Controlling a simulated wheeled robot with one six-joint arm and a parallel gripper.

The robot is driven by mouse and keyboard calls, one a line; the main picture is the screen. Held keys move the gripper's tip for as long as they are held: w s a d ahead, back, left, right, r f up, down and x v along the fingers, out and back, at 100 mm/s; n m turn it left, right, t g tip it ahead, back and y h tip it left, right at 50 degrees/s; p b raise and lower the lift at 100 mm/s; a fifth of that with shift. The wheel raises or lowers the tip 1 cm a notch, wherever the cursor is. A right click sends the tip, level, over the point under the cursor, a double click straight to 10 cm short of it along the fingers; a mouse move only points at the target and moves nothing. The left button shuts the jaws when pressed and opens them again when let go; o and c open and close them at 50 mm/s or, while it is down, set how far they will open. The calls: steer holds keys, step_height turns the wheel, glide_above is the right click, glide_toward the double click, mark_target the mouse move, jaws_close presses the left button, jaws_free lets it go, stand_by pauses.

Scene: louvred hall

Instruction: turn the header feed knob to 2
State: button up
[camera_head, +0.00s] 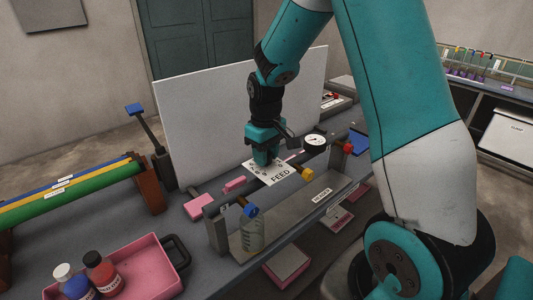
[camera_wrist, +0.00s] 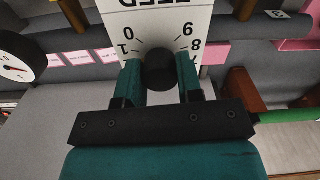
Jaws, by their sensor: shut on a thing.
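The feed knob (camera_wrist: 160,72) is a dark round knob on a white dial plate (camera_wrist: 152,14) with black numerals. In the wrist view 0, 1, 9 and 8 show around it; its pointer mark cannot be made out. My gripper (camera_wrist: 158,78) has its two teal fingers on either side of the knob, shut on it. In the head view my gripper (camera_head: 264,160) points down over the plate marked FEED (camera_head: 281,177), and the knob is hidden there by the fingers.
A white panel (camera_head: 215,125) stands behind my gripper. A yellow knob (camera_head: 307,174), a pressure gauge (camera_head: 315,141) and a red knob (camera_head: 348,148) are close on the right. A clear bottle (camera_head: 251,238) and a pink tray (camera_head: 150,270) stand in front.

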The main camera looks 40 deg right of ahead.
steer(key=shift+n, duration=0.7)
steer(key=o, duration=0.9)
step_height(320, 180, up, 18)
steer(key=b, duration=0.2)
steer(key=shift+f+b, duration=0.25)
steer(key=shift+b, duration=0.15)
steer(key=s+a+f+n+y, duration=0.1)
steer(key=s+a+f, duration=0.1)
steer(key=s+a, duration=0.5)
steer(key=s+a+f+n+y+b, duration=0.1)
steer(key=s+a+f, duration=0.2)
steer(key=s+a, duration=0.4)
steer(key=s+a+f+n+y, duration=0.2)
steer(key=s+a+f, duration=0.1)
steer(key=s+a, duration=0.5)
steer(key=shift+a+f+b, duration=0.1)
steer(key=shift+b, duration=0.25)
